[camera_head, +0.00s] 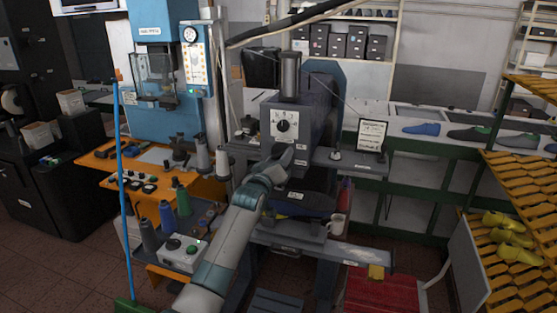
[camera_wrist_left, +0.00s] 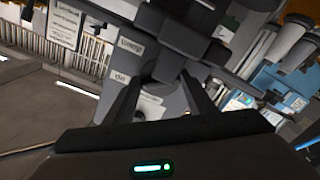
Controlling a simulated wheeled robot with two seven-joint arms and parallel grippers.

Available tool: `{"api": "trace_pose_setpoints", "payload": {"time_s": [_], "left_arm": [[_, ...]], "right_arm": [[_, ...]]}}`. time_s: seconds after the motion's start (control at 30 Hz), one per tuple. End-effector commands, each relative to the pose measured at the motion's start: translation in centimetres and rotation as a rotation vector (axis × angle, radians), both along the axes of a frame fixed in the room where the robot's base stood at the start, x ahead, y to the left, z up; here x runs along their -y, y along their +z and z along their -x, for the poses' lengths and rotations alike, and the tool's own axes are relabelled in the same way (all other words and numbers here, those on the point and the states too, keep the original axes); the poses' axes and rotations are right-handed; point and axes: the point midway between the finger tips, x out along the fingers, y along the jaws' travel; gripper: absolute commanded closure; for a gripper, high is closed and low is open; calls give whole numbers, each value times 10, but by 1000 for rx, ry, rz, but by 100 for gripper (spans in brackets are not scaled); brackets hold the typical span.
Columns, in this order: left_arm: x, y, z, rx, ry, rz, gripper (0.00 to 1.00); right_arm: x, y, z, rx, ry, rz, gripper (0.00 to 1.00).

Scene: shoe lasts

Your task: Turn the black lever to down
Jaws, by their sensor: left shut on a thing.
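In the left wrist view, the two dark fingers (camera_wrist_left: 168,76) close in on a dark lever-like part (camera_wrist_left: 172,38) in front of the machine's labelled grey face. I take this part to be the black lever; the fingers are shut on it. In the head view the gripper hides the lever, so its exact angle cannot be told. My right gripper is not in view.
A grey shelf plate with a small sign (camera_head: 372,136) juts out right of the gripper. Thread spools (camera_head: 167,215) and a control box (camera_head: 183,252) stand left of my arm. A blue pole (camera_head: 123,190) rises further left.

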Motion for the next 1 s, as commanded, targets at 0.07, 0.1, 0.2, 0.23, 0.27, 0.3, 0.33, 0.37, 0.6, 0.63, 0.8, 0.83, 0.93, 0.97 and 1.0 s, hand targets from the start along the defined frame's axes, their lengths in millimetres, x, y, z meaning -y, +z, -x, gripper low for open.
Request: {"api": "trace_pose_setpoints", "payload": {"time_s": [0.07, 0.1, 0.2, 0.23, 0.27, 0.3, 0.33, 0.37, 0.6, 0.63, 0.8, 0.83, 0.93, 0.97, 1.0], "left_arm": [[0, -1, 0, 7, 0, -22, 72], [0, -2, 0, 11, 0, -35, 72], [0, -2, 0, 25, -1, -81, 72], [0, -2, 0, 31, -1, -97, 72], [-1, -3, 0, 36, -1, -114, 72], [-1, -3, 0, 44, -1, -139, 72], [-1, -3, 0, 51, -1, -159, 72], [-1, -3, 0, 58, 1, -180, 72], [-2, -3, -1, 124, 0, -380, 72], [-2, -3, -1, 133, 0, -408, 72], [-2, -3, -1, 182, 0, -562, 72], [-2, -3, -1, 190, 0, -590, 72], [-3, -3, -1, 219, 0, -681, 72], [-3, -3, -1, 228, 0, -708, 72], [-3, -3, -1, 240, 0, -744, 72]], "right_arm": [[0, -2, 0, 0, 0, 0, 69], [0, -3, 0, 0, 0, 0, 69], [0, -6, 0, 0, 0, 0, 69], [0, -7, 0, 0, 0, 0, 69], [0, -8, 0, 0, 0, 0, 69], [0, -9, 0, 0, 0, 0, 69], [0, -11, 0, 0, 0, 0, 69], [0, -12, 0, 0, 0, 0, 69], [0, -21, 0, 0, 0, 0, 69], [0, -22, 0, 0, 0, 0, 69], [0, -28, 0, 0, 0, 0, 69], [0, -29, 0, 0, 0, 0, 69], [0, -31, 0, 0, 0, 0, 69], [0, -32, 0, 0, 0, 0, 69], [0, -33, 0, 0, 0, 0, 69]]}}
